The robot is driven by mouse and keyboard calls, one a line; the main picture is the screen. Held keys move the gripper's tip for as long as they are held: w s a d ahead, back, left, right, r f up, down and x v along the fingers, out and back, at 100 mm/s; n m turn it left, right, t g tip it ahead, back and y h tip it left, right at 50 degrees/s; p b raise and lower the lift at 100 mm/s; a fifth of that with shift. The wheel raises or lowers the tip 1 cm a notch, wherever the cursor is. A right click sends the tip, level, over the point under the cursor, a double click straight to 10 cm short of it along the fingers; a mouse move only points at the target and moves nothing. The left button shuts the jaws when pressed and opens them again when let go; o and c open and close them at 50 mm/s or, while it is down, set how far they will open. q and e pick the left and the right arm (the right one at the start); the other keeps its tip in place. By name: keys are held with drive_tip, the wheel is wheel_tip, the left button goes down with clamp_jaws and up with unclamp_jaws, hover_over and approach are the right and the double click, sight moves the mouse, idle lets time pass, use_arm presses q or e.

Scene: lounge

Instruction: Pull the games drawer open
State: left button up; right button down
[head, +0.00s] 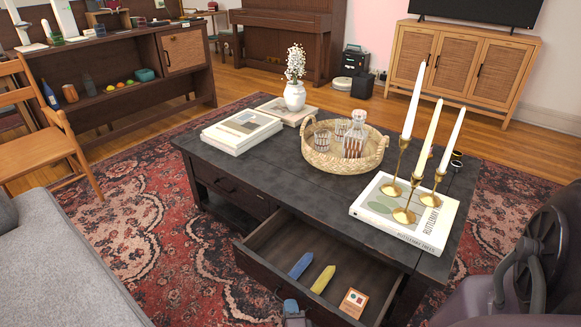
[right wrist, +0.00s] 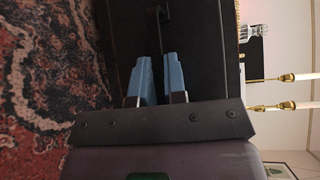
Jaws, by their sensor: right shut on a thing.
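The games drawer (head: 262,242) of the dark coffee table (head: 240,160) is pulled well out, its inside showing. In it lie a blue block-like item (head: 301,265), a yellow one (head: 323,279) and a small card box (head: 353,302). My right gripper (head: 290,304) is at the drawer's front, at the bottom of the head view. In the right wrist view its blue fingers (right wrist: 158,62) are shut on the dark drawer handle (right wrist: 162,14), against the dark drawer front (right wrist: 205,40). My left gripper is not in view.
On the tabletop are books (head: 240,131), a vase (head: 295,95), a woven tray (head: 320,160) with glassware, and tall candles on brass holders (head: 404,212) standing on a book near the right edge. A grey sofa (head: 60,270) is at left. Patterned rug surrounds the table.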

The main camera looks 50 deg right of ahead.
drive_tip(key=shift+a, duration=0.1)
idle(0.3)
drive_tip(key=c, duration=1.4)
unclamp_jaws()
drive_tip(key=shift+c, duration=0.2)
